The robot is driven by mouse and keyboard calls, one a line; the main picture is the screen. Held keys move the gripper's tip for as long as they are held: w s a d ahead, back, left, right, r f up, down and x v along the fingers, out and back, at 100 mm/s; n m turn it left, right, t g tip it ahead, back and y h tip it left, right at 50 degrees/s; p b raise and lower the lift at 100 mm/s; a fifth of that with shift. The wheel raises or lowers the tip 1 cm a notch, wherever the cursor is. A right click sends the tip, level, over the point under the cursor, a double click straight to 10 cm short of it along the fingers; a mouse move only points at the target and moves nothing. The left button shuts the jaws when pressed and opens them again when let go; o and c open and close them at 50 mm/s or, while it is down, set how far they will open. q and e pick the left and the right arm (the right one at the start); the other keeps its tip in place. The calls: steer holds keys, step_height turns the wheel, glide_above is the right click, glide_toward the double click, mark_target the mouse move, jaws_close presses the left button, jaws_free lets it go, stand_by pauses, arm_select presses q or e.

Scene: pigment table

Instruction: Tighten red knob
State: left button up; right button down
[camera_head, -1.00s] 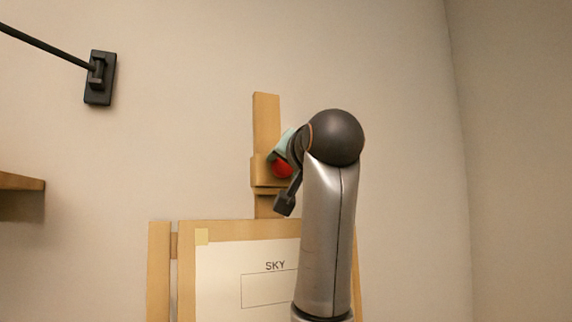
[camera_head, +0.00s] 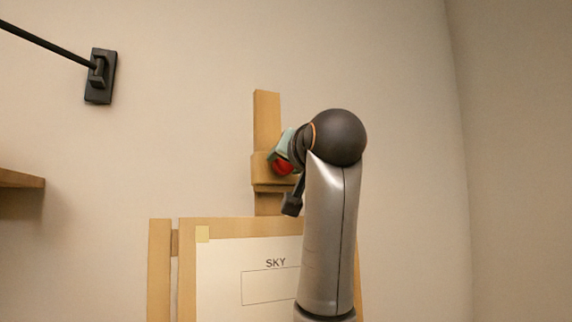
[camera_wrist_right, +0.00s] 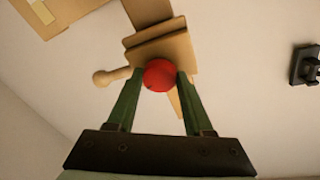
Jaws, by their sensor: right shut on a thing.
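The red knob (camera_head: 282,167) sits on the front of the wooden clamp block (camera_head: 262,172) on the easel's upright mast (camera_head: 267,120). My right gripper (camera_head: 279,163) reaches it from the right and is shut on it. In the right wrist view the red knob (camera_wrist_right: 159,75) lies between the tips of the two green fingers of my right gripper (camera_wrist_right: 159,78). Part of the knob is hidden by the gripper in the head view. My left gripper is in neither view.
Below the block, the easel holds a board with a white sheet marked SKY (camera_head: 225,270). A black wall bracket with a rod (camera_head: 100,77) is at upper left. A wooden shelf edge (camera_head: 20,179) juts in at left. A wooden peg (camera_wrist_right: 108,76) sticks out beside the block.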

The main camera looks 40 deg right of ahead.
steer(key=shift+s+d+n+t+y+b, duration=0.1)
steer(key=shift+n+t+y+b, duration=0.4)
steer(key=shift+n, duration=3.2)
steer(key=shift+n+t+y+b, duration=0.1)
steer(key=shift+n+t+y, duration=0.7)
steer(key=shift+n, duration=2.9)
steer(key=shift+y, duration=0.3)
steer(key=shift+c, duration=1.6)
jaws_free()
steer(key=b+v, duration=0.3)
steer(key=v, duration=0.9)
steer(key=shift+s+b, duration=0.25)
steer(key=shift+b, duration=0.1)
steer(key=shift+r, duration=0.1)
